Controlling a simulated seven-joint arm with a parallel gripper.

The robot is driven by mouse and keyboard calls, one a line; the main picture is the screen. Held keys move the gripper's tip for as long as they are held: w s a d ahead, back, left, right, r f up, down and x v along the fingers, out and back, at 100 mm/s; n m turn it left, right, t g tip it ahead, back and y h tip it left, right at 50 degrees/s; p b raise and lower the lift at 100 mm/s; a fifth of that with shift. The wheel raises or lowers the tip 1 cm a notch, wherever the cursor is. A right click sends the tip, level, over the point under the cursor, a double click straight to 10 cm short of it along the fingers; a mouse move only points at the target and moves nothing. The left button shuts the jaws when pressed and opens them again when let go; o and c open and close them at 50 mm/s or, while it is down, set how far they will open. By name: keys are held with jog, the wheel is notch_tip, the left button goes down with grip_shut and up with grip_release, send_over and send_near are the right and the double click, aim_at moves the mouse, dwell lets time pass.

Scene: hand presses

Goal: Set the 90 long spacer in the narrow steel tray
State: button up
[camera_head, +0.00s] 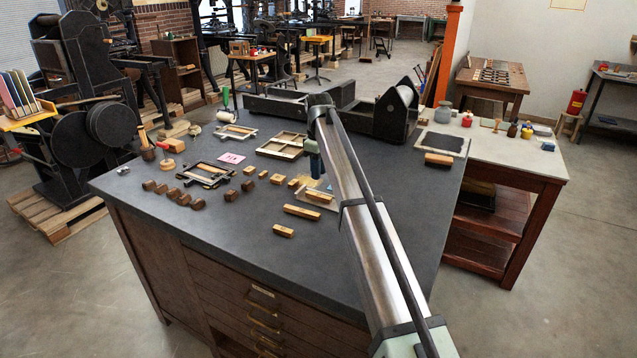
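Several wooden blocks lie on the dark bench top, and their markings are too small to read, so I cannot tell which is the 90 long spacer. The longest loose one is a light wooden bar (302,212); a shorter light block (283,231) lies in front of it. Another light block (320,196) rests on a flat, pale piece beside my arm; I cannot tell whether that piece is the narrow steel tray. My gripper (315,175) points down above the bench, just behind these blocks. Its fingers are small and partly hidden by my arm.
Dark brown blocks (180,197) stand at the left. A black frame (207,174), a wooden frame (283,146) and a pink card (232,158) lie behind. A black press (397,110) stands at the back. The bench's front left (190,230) is clear.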

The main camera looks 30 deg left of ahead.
jog(key=shift+r, duration=1.9)
